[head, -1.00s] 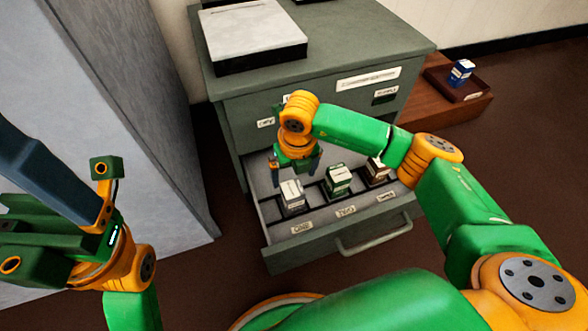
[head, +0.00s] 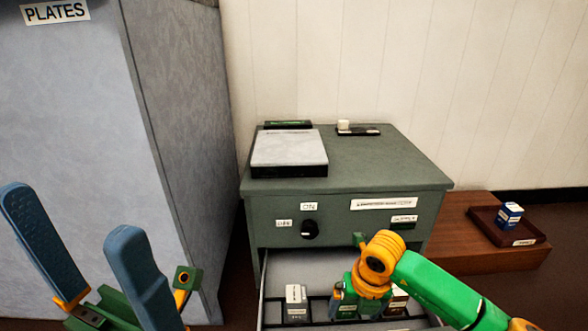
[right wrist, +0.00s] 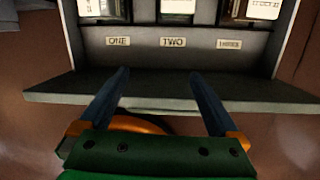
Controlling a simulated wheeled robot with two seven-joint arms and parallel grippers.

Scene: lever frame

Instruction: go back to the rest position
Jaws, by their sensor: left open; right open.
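My left gripper (head: 75,215) is at the lower left in the head view, open and empty, its two blue fingers apart in front of the grey cabinet. My right gripper (right wrist: 160,75) is open and empty in the right wrist view, its fingers over the front edge of the open drawer (right wrist: 200,93). In the head view my right wrist hangs over that drawer and hides part of it; the fingertips are hard to make out there.
In the drawer, a white-topped box (head: 297,299) stands at the left; others are partly hidden by my arm. Labels ONE, TWO and THREE mark its front. A grey-topped device (head: 289,150) is on the green cabinet (head: 380,165).

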